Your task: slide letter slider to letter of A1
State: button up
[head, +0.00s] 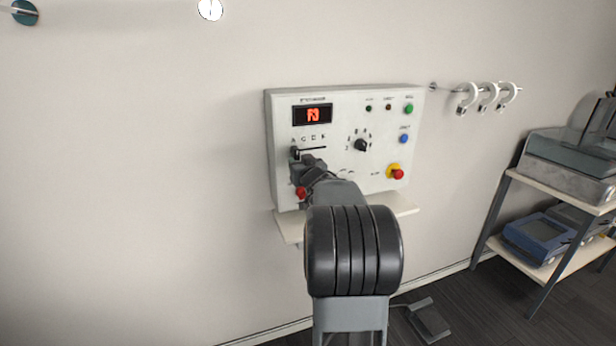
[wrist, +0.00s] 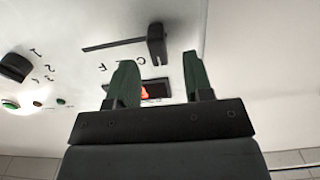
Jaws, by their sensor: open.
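The letter slider is a black knob (head: 294,153) at the left end of a dark slot on the white control panel (head: 340,185), by the letter A in the head view. In the wrist view, which shows the panel turned over, the knob (wrist: 157,42) stands at the right end of its slot (wrist: 110,44). My gripper (wrist: 159,57) is open, its green fingers apart with the knob lined up between them just beyond the tips; contact is not clear. In the head view my gripper (head: 304,172) partly covers the panel's lower left. The red display (head: 313,115) is lit, its characters unclear.
A black numbered dial (head: 360,145) is right of the slider. A red emergency button (head: 397,173) and green (head: 408,108) and blue (head: 404,138) buttons are further right. A small shelf (head: 400,204) juts out below the panel. Hooks and a rack stand at right.

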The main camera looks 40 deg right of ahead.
jog(key=v, duration=0.8)
jog(key=shift+s+b, duration=0.25)
jog(key=shift+b, duration=0.1)
